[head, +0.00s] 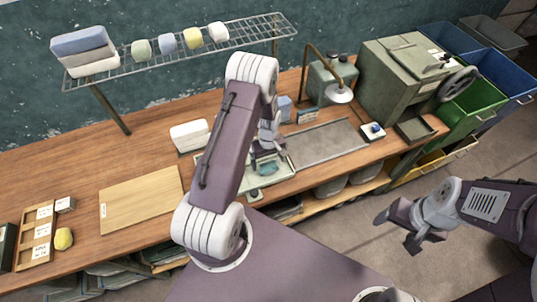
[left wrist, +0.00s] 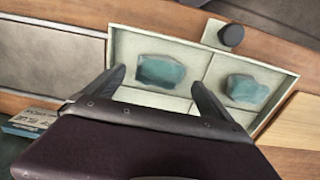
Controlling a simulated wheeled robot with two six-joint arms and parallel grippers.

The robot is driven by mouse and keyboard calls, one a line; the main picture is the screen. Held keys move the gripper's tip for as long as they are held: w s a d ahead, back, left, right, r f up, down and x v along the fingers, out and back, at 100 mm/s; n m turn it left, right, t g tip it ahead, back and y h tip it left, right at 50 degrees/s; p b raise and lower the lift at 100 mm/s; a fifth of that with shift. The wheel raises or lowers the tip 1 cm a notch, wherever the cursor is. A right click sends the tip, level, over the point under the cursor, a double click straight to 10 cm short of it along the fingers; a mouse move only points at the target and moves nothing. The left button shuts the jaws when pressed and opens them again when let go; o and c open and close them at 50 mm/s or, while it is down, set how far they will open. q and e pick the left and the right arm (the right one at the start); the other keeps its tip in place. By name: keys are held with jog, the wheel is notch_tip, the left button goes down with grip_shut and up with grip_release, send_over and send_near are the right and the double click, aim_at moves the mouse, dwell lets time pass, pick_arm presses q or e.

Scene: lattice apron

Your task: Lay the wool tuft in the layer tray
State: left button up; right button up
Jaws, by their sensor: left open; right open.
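A pale tray with dividers (head: 287,173) lies on the bench beneath my left gripper; it also shows in the left wrist view (left wrist: 118,45). A teal tuft-like lump (left wrist: 160,72) lies in one compartment, and a second teal lump (left wrist: 245,90) in the neighbouring one. One teal lump shows in the head view (head: 267,169). My left gripper (left wrist: 160,85) is open, its fingers on either side of the first lump in the picture; contact cannot be told. My right gripper (head: 408,232) is open and empty, off the bench's front side.
A wire shelf (head: 180,52) holds several pale lumps and stacked blocks. A board (head: 140,200), a wooden labelled tray (head: 38,235) and a yellow lump (head: 63,239) lie left. A grey flat tray (head: 320,143), lamp (head: 339,93) and green machine (head: 400,75) stand right.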

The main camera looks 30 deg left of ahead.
aim_at(268, 166)
pick_arm(q)
jog(key=s+d+r+m+b, duration=0.1)
jog(key=s+d+r+m, duration=0.1)
jog(key=r, duration=0.5)
jog(key=s+d+r+m, duration=0.2)
jog(key=r, duration=0.5)
jog(key=s+d+r+m+t, duration=0.1)
jog(key=s+d+r+m, duration=0.15)
jog(key=s, duration=0.25)
jog(key=s+d+r+m, duration=0.1)
jog(key=s+r+m, duration=0.1)
jog(key=s+m, duration=0.15)
notch_tip(268, 166, down, 9)
jog(key=b, duration=0.8)
jog(key=shift+b, duration=0.35)
jog(key=shift+s+r, duration=0.1)
jog(key=shift+s, duration=0.05)
